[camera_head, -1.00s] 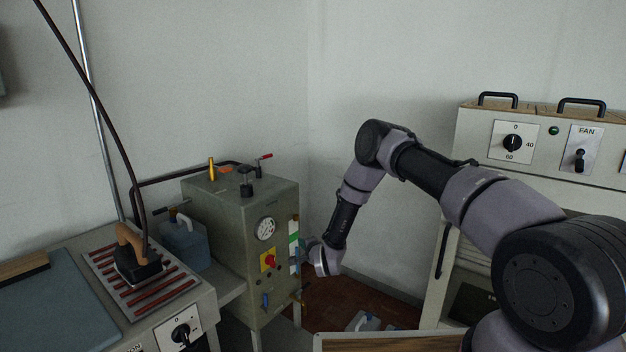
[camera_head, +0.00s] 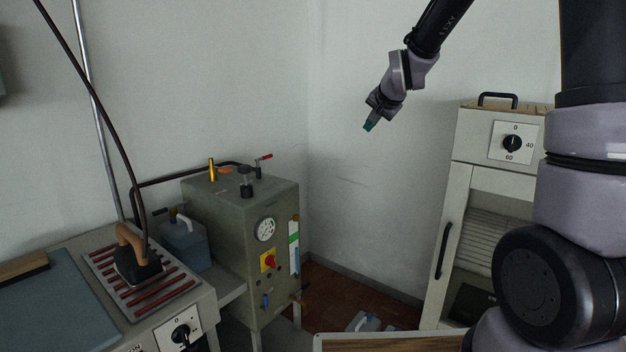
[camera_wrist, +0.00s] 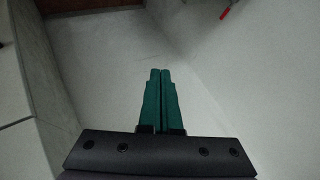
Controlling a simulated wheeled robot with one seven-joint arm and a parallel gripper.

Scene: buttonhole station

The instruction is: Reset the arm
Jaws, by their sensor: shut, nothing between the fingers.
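My gripper (camera_head: 369,126) hangs in the air in front of the bare wall, right of and higher than the grey-green boiler box. My arm is raised, and the gripper points down and to the left. In the wrist view its two green fingers (camera_wrist: 160,82) lie side by side with only a thin line between them. The gripper is shut and empty, and touches nothing.
The boiler box (camera_head: 215,235) with gauge and valves stands left of centre. An iron (camera_head: 137,258) rests on a red-barred stand beside a blue container (camera_head: 184,243). A cabinet with a dial (camera_head: 484,190) stands at right. The space around the gripper is clear.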

